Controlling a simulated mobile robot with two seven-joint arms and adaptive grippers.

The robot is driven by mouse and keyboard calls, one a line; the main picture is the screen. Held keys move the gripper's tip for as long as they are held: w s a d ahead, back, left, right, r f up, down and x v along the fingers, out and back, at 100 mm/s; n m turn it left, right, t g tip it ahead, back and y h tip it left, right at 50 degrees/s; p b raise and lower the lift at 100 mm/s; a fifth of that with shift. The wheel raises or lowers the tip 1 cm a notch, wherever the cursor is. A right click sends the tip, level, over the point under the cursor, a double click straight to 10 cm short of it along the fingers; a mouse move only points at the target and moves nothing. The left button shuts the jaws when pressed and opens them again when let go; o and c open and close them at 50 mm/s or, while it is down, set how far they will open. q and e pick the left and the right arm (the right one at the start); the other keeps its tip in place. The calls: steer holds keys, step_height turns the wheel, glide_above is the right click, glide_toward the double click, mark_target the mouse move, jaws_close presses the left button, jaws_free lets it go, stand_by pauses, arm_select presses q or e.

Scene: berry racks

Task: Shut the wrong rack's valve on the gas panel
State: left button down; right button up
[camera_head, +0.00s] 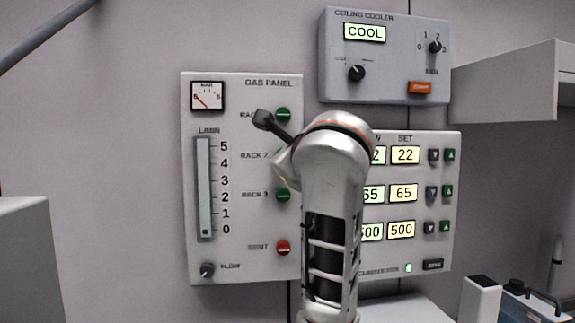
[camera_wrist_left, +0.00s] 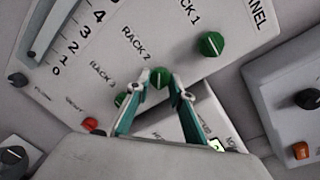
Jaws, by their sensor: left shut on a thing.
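The gas panel (camera_head: 260,262) is a pale box on the wall with several knobs. The green Rack 1 knob (camera_head: 283,114) and Rack 3 knob (camera_head: 283,194) show in the head view. The Rack 2 knob (camera_wrist_left: 160,80) is almost hidden behind my left arm there. In the left wrist view, my left gripper (camera_wrist_left: 161,77) has its two teal fingers on either side of the Rack 2 knob and is shut on it. The Rack 1 knob (camera_wrist_left: 211,44) is clear above right; the Rack 3 knob is partly covered by a finger. My right gripper is out of view.
The panel also has a gauge (camera_head: 207,96), a flow tube (camera_head: 204,185) with its float near 0, a red vent knob (camera_head: 283,247) and a flow knob (camera_head: 207,270). A ceiling cooler box (camera_head: 385,90) and a display panel (camera_head: 445,258) are to the right.

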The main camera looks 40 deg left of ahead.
arm_select(q)
steer(key=n+b, duration=0.1)
steer(key=n, duration=0.2)
steer(key=n+h+b, duration=0.1)
steer(key=n+b, duration=0.1)
steer(key=n, duration=0.2)
steer(key=shift+r+t, duration=0.1)
steer(key=shift+t, duration=0.3)
steer(key=shift+s, duration=0.1)
stand_by(0.3)
steer(key=c, duration=1.8)
jaws_free()
